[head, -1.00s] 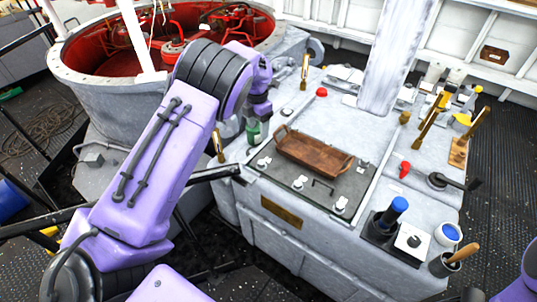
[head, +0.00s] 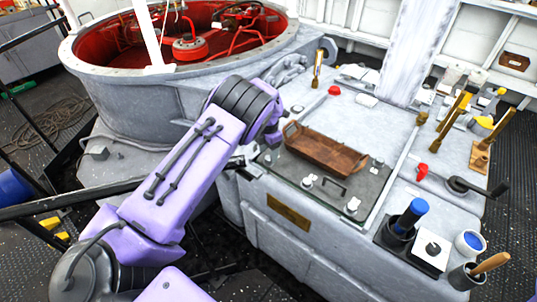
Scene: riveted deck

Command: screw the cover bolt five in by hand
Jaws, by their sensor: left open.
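A dark flat cover (head: 288,172) lies on the grey deck housing, with a small handle near its front edge. Pale bolts show along its edges: one at the front middle (head: 308,181), one at the front right corner (head: 352,204) and one at the left (head: 267,158). I cannot tell which is number five. A wooden tray (head: 325,150) with handles rests on the cover and hides part of it. My left gripper (head: 274,143) is at the cover's back left corner, pointing down; its fingers are small and mostly hidden by the wrist. My right gripper is out of view.
A blue-handled tool in a dark holder (head: 408,220), a white box (head: 431,252) and a cup with a wooden handle (head: 480,270) stand at the front right. A round red-lined well (head: 180,45) is behind my left arm. A pale post rises at the back.

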